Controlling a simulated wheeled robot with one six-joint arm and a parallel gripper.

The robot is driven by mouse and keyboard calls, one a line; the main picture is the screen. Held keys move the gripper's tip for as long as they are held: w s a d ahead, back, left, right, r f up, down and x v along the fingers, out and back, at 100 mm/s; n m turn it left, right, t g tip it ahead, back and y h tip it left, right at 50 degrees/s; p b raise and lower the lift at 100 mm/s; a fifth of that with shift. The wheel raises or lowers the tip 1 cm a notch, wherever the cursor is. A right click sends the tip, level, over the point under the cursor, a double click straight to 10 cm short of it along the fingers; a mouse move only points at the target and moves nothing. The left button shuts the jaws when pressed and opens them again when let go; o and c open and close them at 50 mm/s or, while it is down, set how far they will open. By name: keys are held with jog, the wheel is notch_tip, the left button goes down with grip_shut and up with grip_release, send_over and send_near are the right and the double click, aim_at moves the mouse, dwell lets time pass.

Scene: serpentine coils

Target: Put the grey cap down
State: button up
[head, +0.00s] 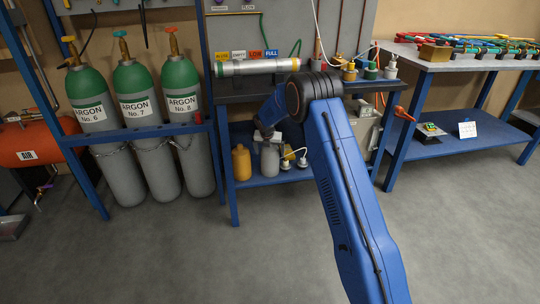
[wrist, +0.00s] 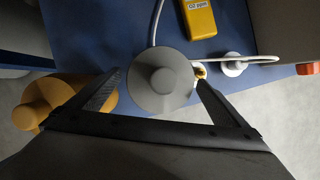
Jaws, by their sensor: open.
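The grey cap (head: 270,160) stands upright on the blue lower shelf of the bench. In the wrist view the grey cap (wrist: 160,82) shows from above as a round body with a small knob on top. My gripper (wrist: 159,78) is open, with one finger on each side of the cap. Small gaps seem to show between the fingers and the cap; contact cannot be told for sure. In the head view my gripper (head: 266,134) is just above the cap, partly hidden by my arm.
An orange cap (head: 241,163) stands close to the left of the grey one, near my left finger in the wrist view (wrist: 45,104). Argon cylinders (head: 132,92) stand at left.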

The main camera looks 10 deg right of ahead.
aim_at(269, 150)
jog(key=shift+s+a+r, duration=0.25)
jog(key=shift+s+r, duration=0.25)
jog(key=shift+r, duration=0.15)
jog(key=shift+s+a+r, duration=0.2)
jog(key=shift+s+r, duration=0.3)
jog(key=shift+r, duration=0.1)
jog(key=s+a, duration=0.4)
jog(key=s, duration=0.6)
jog(key=s+d+r+m, duration=0.4)
jog(key=s+r+m, duration=0.4)
jog(key=s+r, duration=0.5)
jog(key=s+d+r+m, duration=0.5)
jog(key=s+r+m, duration=0.2)
jog(key=s+r, duration=0.6)
jog(key=s+d+r+m+y, duration=0.1)
jog(key=s+m, duration=1.5)
jog(key=s, duration=1.7)
jog(key=shift+s+r+m+t+y, duration=0.2)
jog(key=shift+s+m+t+y, duration=0.1)
jog(key=shift+s+t+y, duration=0.1)
